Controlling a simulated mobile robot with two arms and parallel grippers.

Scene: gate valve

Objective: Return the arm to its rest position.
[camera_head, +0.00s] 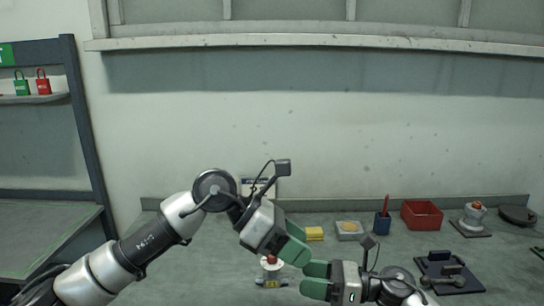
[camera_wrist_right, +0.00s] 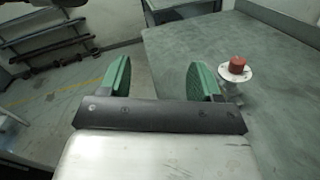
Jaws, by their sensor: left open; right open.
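My left arm (camera_head: 140,247) reaches in from the left, bent at its elbow. Its gripper (camera_head: 302,244) has green fingers and hangs tilted down over the bench, open with nothing seen between the fingers. My right gripper (camera_head: 314,279) is lower, pointing left, with its arm (camera_head: 395,284) coming from the lower right. In the right wrist view its two green fingers (camera_wrist_right: 158,76) stand wide apart and empty. The two grippers are close together in the head view; whether they touch is not clear. Most of my right arm is outside the head view.
A red-topped fitting (camera_head: 270,268) stands on the bench (camera_head: 200,262) just left of my grippers; it also shows in the right wrist view (camera_wrist_right: 237,67). A yellow block (camera_head: 314,233), blue cup (camera_head: 382,223), red bin (camera_head: 421,214) and dark fixture (camera_head: 448,272) stand farther right.

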